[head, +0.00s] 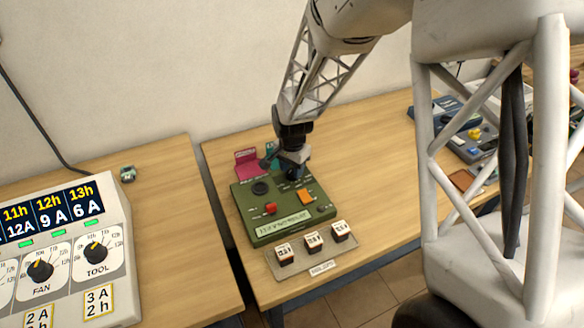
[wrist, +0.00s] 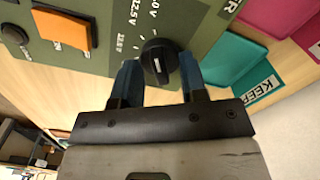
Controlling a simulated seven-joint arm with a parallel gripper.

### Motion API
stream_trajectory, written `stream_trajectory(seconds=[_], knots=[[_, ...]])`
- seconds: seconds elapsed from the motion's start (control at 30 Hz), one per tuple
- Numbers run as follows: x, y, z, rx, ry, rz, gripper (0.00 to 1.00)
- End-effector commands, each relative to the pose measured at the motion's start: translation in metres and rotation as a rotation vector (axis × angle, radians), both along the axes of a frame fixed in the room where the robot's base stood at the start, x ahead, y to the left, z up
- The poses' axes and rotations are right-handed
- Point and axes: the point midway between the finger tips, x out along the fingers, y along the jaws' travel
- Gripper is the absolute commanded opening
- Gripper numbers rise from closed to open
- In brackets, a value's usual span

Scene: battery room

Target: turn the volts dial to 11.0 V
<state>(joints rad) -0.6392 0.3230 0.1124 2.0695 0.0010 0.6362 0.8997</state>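The volts dial (wrist: 158,62) is a round black knob with a small white mark, on the green panel (wrist: 105,20). Beside it are printed voltage labels, among them "12.5 V"; others are partly cut off. In the wrist view my gripper (wrist: 160,78) has one blue fingertip on each side of the dial, very close to it. I cannot tell whether the fingertips press on it. In the head view my gripper (head: 292,170) is at the back right of the green unit (head: 262,226) and hides the dial.
The unit also has an orange switch (head: 306,197), a red switch (head: 270,208) and a black knob (head: 260,187).

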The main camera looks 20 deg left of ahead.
Motion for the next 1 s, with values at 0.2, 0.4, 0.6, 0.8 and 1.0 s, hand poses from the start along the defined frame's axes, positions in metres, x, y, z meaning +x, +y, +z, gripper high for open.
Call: stream_trajectory(seconds=[0.2, 0.4, 0.6, 0.8, 1.0], knots=[[0.0, 0.0, -0.0003, 0.0, 0.0, 0.0, 0.39], [0.0, 0.0, -0.0003, 0.0, 0.0, 0.0, 0.13], [0.0, 0.0, -0.0003, 0.0, 0.0, 0.0, 0.0], [-0.0001, -0.0001, -0.0004, 0.0, 0.0, 0.012, 0.0], [-0.0001, -0.0001, -0.0003, -0.001, 0.0, 0.069, 0.0]])
